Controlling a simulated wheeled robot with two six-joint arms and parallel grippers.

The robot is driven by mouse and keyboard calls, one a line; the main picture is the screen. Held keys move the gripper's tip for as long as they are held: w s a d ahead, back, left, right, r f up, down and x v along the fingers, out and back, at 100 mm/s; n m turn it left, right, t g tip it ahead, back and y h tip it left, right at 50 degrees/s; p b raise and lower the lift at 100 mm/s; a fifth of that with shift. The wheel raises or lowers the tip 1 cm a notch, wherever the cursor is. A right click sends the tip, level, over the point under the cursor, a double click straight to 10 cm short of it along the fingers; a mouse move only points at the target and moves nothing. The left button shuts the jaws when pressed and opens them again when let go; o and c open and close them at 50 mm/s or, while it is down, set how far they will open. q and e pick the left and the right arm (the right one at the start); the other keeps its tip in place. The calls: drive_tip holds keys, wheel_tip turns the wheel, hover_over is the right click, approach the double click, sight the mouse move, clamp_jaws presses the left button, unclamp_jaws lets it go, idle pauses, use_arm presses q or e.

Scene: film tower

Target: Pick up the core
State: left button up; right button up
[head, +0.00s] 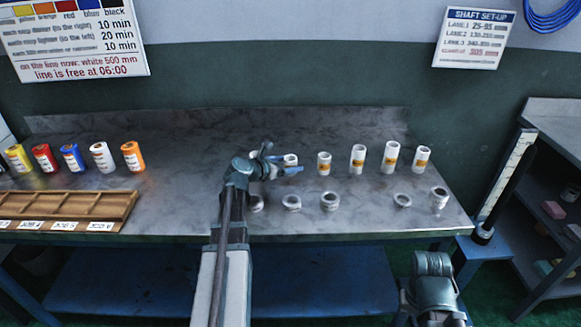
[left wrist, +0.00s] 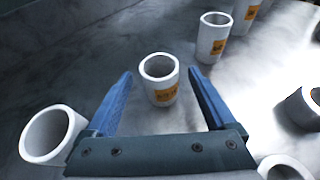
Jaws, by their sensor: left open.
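A short white core (head: 291,159) with an orange label stands upright on the grey bench; it also shows in the left wrist view (left wrist: 160,92). My left gripper (head: 282,160) is open, its blue fingers (left wrist: 161,74) on either side of this core, with a gap on each side in the left wrist view. The core's open top faces up. My right gripper does not show.
Low white rings or cores stand along the bench front, among them one ring (head: 330,201) and another (head: 402,200). Several coloured cans, such as an orange can (head: 133,157), and a wooden tray (head: 133,203) are at the left. The bench between cans and gripper is clear.

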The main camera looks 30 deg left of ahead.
sight(296, 162)
use_arm(q)
drive_tip(key=b+x, duration=0.1)
drive_tip(key=x, duration=0.4)
drive_tip(key=shift+b, duration=0.3)
drive_tip(key=shift+r, duration=0.15)
clamp_jaws()
